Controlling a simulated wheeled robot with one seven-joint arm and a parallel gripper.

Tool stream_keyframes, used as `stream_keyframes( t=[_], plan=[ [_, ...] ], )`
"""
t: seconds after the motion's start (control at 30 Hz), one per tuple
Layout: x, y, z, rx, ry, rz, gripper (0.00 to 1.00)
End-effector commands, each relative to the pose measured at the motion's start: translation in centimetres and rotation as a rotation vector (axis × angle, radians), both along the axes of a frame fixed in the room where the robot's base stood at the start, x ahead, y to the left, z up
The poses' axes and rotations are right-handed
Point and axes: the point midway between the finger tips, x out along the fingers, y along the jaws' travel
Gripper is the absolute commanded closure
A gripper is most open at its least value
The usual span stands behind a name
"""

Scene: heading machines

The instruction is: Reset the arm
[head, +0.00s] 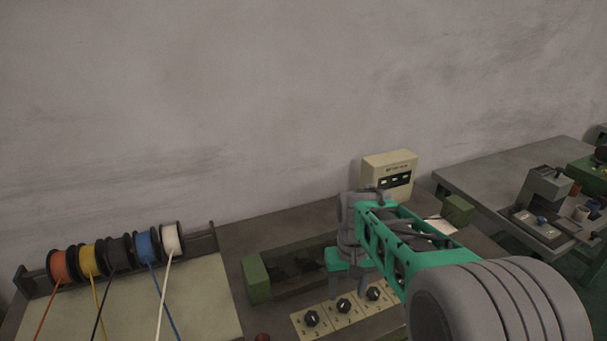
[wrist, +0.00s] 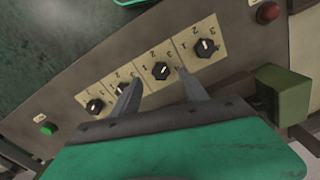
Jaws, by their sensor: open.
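My gripper (wrist: 156,76) is open and empty in the wrist view, its two grey fingers apart over a machine panel with a row of black knobs on cream plates. One knob (wrist: 161,70) shows between the fingertips, another (wrist: 205,47) lies to the right, and a third (wrist: 95,105) to the left. The left finger partly covers one more knob. I cannot tell whether the fingers touch the panel. In the head view my green arm reaches over the bench, its teal hand (head: 342,259) above the knob panel (head: 327,322); the fingertips are not clear there.
Coloured wire spools (head: 118,255) stand on a rack at the left. A cream meter box (head: 389,174) stands by the wall behind my arm. Green blocks (head: 256,279) flank the machine. A grey table (head: 500,180) with equipment is at the right. A red button (wrist: 268,13) is near the knobs.

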Motion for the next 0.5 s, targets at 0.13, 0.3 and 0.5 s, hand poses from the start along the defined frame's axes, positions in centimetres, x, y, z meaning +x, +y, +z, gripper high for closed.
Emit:
stream_keyframes(
  t=[0.13, 0.3, 0.5],
  plan=[
    [-6.3, -0.1, -2.7, -0.001, 0.038, -0.012, 0.48],
    [-12.3, -0.1, -1.0, -0.001, -0.045, -0.016, 0.48],
    [-13.6, 0.0, 4.0, 0.002, -0.234, -0.013, 0.48]
  ],
)
